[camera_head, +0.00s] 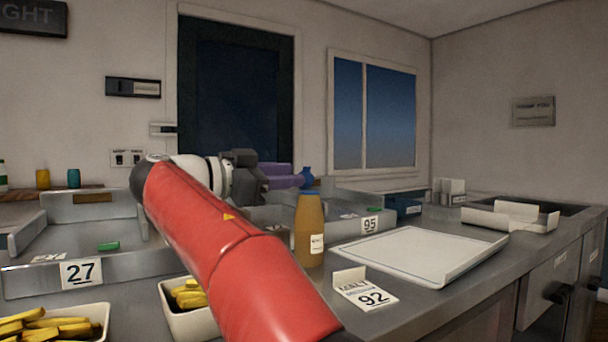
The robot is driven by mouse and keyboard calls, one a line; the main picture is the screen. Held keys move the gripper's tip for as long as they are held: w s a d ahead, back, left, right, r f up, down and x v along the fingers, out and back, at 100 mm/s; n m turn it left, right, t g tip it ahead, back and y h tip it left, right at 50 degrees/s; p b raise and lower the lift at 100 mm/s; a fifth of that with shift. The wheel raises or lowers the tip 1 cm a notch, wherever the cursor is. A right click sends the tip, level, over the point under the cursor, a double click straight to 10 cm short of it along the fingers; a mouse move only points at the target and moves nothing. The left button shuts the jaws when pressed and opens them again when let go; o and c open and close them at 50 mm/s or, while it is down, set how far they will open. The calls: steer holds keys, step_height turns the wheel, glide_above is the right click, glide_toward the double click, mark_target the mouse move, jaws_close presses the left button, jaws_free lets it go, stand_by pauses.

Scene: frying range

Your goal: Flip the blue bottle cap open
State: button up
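An amber bottle (309,230) with a white label stands upright on the steel counter, just right of my red arm. Its blue cap (307,178) is on top; a rounded part rises at its upper end, but I cannot tell clearly whether the lid is shut. My gripper (295,175) is at cap height, to the left of the cap, pointing right. Purple finger-like parts reach from its dark body toward the cap. The gap between them is not clear, nor is whether they touch the cap. I see nothing held.
A white tray (419,255) lies right of the bottle, with a card marked 92 (372,297) in front. Steel trays stand behind and left, one with a card marked 27 (81,273). Containers of yellow fries (48,328) stand at the front left.

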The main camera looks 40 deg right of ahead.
mark_target(307, 171)
steer(key=d, duration=0.5)
steer(key=shift+s, duration=0.1)
jaws_close()
